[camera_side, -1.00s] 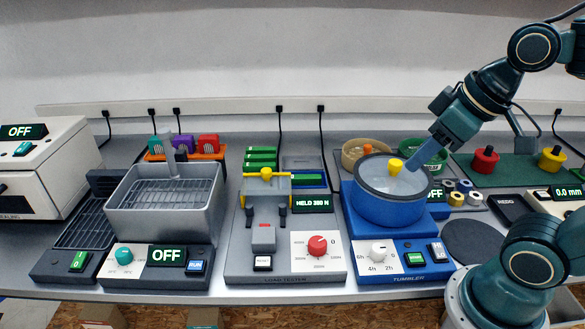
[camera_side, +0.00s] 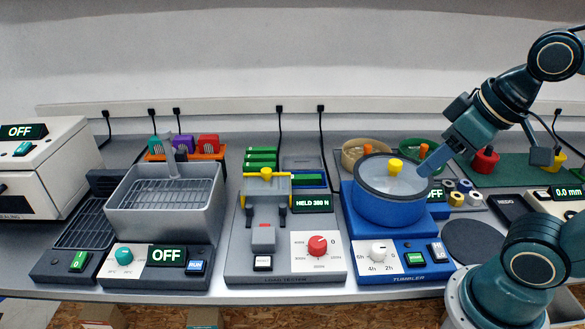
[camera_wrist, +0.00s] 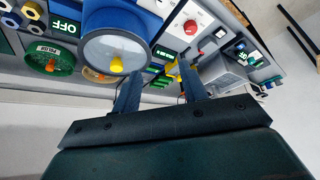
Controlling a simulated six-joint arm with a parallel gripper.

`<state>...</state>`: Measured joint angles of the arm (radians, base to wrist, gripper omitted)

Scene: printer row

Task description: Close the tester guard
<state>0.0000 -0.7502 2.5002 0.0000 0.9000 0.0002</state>
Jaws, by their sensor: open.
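The load tester (camera_side: 235,262) stands in the middle of the row in the side view. Its grey upper part carries yellow pieces (camera_side: 266,174) and stands behind a grey block with a red pad; which part is the guard, and how far open it is, I cannot tell. Its display (camera_side: 311,204) is lit and seems to read HELD. In the wrist view the tester's red knob (camera_wrist: 191,27) shows beyond the fingers. My gripper (camera_side: 426,168) is open and empty, over the right rim of the blue tumbler, well right of the tester. Its two fingers show apart in the wrist view (camera_wrist: 158,72).
The blue tumbler (camera_side: 385,208) with a clear lid and yellow knob (camera_side: 395,166) stands between my gripper and the tester. Round bowls (camera_side: 365,152) sit behind it. A grey basket unit (camera_side: 165,215) stands left of the tester. The air above the tester is clear.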

